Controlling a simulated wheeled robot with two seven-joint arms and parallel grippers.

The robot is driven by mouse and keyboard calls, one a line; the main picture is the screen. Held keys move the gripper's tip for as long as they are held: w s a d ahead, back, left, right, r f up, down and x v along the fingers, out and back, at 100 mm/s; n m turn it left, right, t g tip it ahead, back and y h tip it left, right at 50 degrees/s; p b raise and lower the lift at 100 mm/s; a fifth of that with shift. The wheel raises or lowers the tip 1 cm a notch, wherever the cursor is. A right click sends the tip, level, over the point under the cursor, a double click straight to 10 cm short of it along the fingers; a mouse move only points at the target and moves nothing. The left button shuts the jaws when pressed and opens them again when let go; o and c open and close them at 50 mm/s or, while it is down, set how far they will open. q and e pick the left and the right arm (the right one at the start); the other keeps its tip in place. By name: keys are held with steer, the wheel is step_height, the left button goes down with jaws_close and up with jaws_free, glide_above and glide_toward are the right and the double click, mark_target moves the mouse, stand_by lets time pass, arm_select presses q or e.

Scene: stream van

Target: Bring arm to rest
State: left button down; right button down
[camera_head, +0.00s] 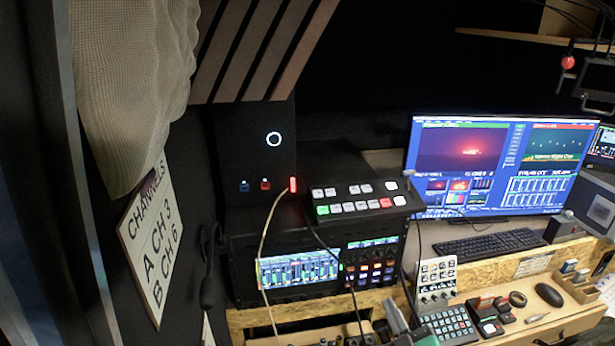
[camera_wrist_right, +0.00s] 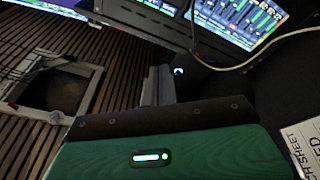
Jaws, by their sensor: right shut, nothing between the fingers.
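My right gripper (camera_head: 392,308) shows small at the bottom of the head view, just left of the keypad with lit keys. It is in front of the desk's wooden front edge. In the right wrist view its green housing (camera_wrist_right: 170,150) fills the bottom, and its grey fingers (camera_wrist_right: 158,86) are together with nothing held. The fingers point away over a slatted wooden surface, below a rack with lit screens. My left gripper is not in view.
A switcher panel (camera_head: 362,199) sits on the rack unit with a lit screen (camera_head: 298,270). Cables hang in front of it. A monitor (camera_head: 497,165), keyboard (camera_head: 492,246), keypad (camera_head: 450,325) and mouse (camera_head: 549,295) occupy the desk. A channels sign (camera_head: 150,243) hangs at left.

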steer(key=s+d+f+m+g+h, duration=0.65)
steer(key=s+d+m+h, duration=0.25)
steer(key=d+m+h, duration=0.15)
steer(key=s+a+f+n+g+y, duration=0.1)
steer(key=s+a+f+g+y, duration=0.3)
steer(key=s, duration=0.5)
steer(key=s+a+f+n+g+y, duration=0.1)
steer(key=s+f+n+g+y, duration=0.1)
steer(key=s+f+g, duration=0.5)
step_height(320, 180, down, 28)
steer(key=s, duration=0.2)
steer(key=s+d+f+g, duration=0.1)
steer(key=s+d+f, duration=0.2)
steer(key=s+f, duration=1.6)
steer(key=shift+f+h, duration=0.45)
steer(key=shift+f, duration=0.25)
